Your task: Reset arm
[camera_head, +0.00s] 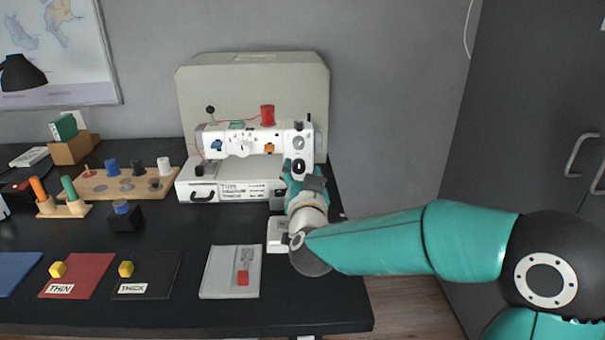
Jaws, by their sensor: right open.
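My right arm comes in from the right, teal and dark, and reaches across the right end of the black table. My right gripper (292,172) is at the right end of the white sewing machine (225,142), in front of its dials. The jaws are open, but the wrist hides part of them. I cannot tell whether they touch the machine. A red thread spool (267,115) stands on top of the machine. My left gripper is not in view.
The black table (200,225) carries a wooden spool board (122,183), a red THIN mat (82,270), a dark THICK mat (150,268) and a grey pad (222,280) with a red block. Dark cabinet doors (540,110) stand at right. The floor between is clear.

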